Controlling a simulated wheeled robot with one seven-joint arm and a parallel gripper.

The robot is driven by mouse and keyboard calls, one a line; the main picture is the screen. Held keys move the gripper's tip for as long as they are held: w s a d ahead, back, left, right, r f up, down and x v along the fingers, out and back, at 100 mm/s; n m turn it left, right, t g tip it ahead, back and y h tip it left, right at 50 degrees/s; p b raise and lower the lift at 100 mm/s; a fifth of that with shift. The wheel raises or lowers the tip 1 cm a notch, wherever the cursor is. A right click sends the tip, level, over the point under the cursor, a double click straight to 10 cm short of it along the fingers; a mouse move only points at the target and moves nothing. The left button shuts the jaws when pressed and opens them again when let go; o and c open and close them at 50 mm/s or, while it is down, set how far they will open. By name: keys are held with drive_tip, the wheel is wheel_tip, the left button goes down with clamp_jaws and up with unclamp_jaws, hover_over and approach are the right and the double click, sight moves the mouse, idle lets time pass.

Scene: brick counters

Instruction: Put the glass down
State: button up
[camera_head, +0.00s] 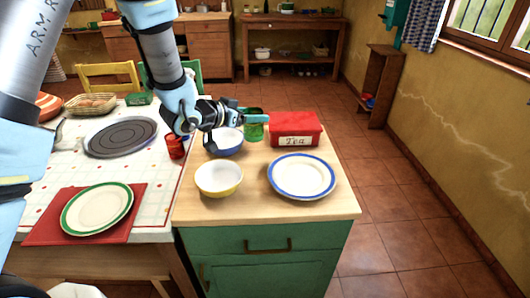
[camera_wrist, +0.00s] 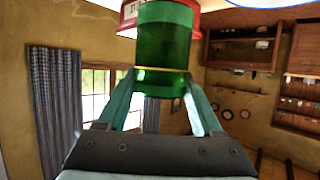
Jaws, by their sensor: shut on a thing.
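The green glass (camera_head: 253,131) is between the fingers of my gripper (camera_head: 258,120), which is shut on it. In the wrist view the glass (camera_wrist: 163,40) fills the space between both fingertips of my gripper (camera_wrist: 160,78). In the head view it appears upright at the back of the wooden counter top (camera_head: 262,196), left of the red tea box. I cannot tell whether its base touches the counter.
The red tea box (camera_head: 295,123), a blue bowl (camera_head: 224,147), a yellow bowl (camera_head: 218,184) and a blue-rimmed plate (camera_head: 302,175) crowd the counter. A red cup (camera_head: 175,147) stands on the adjoining table. Bare wood shows between the bowls and plate and along the front edge.

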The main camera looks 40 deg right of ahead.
wheel_tip(320, 180, down, 9)
drive_tip(key=shift+r+p, duration=0.1)
drive_tip(key=shift+p, duration=0.9)
drive_tip(key=shift+f, duration=0.25)
drive_tip(key=o, duration=1.5)
drive_tip(key=shift+r, duration=0.1)
